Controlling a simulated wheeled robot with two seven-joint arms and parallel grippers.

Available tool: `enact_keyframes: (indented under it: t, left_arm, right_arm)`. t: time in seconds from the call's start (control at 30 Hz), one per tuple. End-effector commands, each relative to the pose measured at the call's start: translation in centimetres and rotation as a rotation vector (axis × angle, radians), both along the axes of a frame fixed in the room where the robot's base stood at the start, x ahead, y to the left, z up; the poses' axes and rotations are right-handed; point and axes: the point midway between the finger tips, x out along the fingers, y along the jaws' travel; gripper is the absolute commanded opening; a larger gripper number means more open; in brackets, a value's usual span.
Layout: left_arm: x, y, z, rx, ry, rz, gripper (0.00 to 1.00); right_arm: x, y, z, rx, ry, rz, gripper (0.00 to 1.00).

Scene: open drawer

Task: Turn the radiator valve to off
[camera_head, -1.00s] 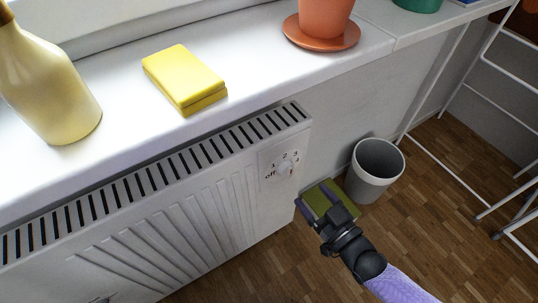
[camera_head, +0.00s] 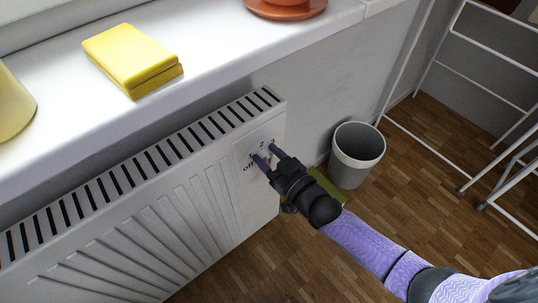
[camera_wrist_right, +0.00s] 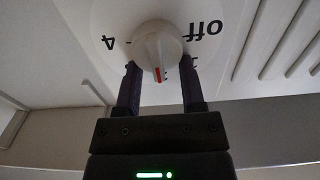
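The radiator valve is a round white knob (camera_wrist_right: 158,52) on a white dial plate (camera_wrist_right: 108,20) marked with "off" and numbers. In the right wrist view, which shows the dial upside down, "off" is at upper right and "4" at left. The knob's red mark points down in that view, towards my gripper, near figures that are partly hidden. My right gripper (camera_head: 267,153) is at the dial, its two dark fingers apart on either side of the knob. I cannot tell whether they touch it. In the head view the gripper largely hides the knob. My left gripper is not in view.
A grey bin (camera_head: 357,155) and a white rack (camera_head: 480,75) stand on the wooden floor.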

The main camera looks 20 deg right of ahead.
Motion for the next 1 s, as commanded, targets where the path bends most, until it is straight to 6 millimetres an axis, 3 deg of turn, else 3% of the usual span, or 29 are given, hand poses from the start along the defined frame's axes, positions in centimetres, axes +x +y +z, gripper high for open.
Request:
enact_keyframes:
  t: [0.03, 0.2, 0.67, 1.0]
  left_arm:
    - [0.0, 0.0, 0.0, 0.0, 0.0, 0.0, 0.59]
    - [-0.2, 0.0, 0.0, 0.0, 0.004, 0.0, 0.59]
    - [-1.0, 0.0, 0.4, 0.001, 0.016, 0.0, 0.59]
    - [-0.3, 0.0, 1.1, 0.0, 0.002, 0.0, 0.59]
  right_arm:
    - [0.0, 0.0, 0.0, 0.0, 0.001, 0.0, 0.33]
    - [0.0, 0.0, -0.1, -0.001, 0.002, 0.0, 0.0]
    - [-0.1, 0.1, -0.2, -0.038, -0.005, 0.0, 0.0]
    - [-0.3, 0.5, -0.3, -0.262, -0.082, 0.001, 0.0]
